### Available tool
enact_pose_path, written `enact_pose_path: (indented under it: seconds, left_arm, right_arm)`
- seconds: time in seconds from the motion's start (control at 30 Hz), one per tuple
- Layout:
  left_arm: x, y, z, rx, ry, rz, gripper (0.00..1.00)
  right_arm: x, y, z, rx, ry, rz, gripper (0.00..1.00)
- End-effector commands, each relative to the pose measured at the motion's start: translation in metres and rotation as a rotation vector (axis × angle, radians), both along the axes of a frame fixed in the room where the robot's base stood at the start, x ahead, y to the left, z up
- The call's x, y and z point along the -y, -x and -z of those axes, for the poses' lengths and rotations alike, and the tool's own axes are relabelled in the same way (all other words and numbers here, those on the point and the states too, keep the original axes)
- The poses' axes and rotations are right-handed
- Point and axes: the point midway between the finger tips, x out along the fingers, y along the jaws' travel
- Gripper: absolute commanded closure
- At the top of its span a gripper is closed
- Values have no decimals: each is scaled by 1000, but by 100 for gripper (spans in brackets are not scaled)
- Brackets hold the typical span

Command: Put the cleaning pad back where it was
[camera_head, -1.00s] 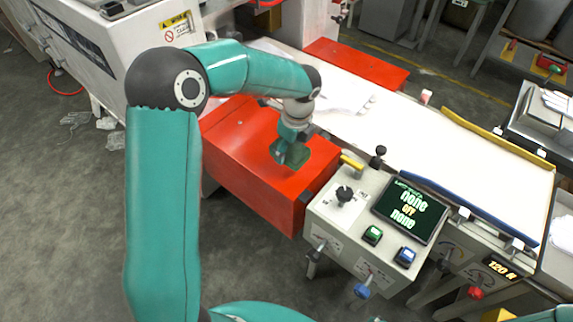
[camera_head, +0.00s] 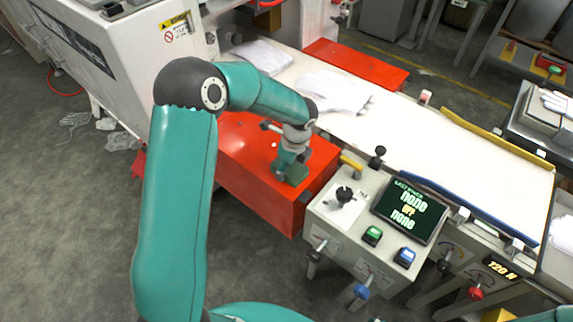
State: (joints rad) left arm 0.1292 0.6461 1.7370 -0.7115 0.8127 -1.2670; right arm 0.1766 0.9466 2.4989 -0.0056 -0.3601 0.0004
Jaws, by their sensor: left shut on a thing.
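My left gripper (camera_head: 289,160) points down over the right end of the red box (camera_head: 240,150) beside the conveyor. It is shut on the cleaning pad, a small dark green piece (camera_head: 296,175) that shows at the fingertips, low over the red top near its right edge. I cannot tell whether the pad touches the red surface. The gripper hides part of it. My right gripper is not in view.
The control panel with a screen (camera_head: 409,208), knobs and a yellow handle (camera_head: 351,162) stands just right of the red box. White gloves (camera_head: 335,92) lie on the white belt (camera_head: 440,150) behind. The red top left of the gripper is mostly clear.

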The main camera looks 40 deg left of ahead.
Motion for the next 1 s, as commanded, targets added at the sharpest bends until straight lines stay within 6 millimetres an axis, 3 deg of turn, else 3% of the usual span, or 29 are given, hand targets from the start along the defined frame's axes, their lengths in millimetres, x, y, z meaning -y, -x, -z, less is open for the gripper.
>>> enact_pose_path:
  seconds: [0.03,0.17,0.6,0.77,1.0]
  left_arm:
    - [0,0,1,0,0,0,29]
    - [0,0,1,-1,0,0,9]
    - [0,0,-5,1,0,-1,9]
    - [3,0,-26,3,-2,-1,9]
    - [11,0,-75,5,-1,0,9]
  right_arm:
    - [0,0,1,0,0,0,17]
    - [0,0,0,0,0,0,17]
    - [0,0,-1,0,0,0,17]
    - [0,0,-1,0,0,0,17]
    - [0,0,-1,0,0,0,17]
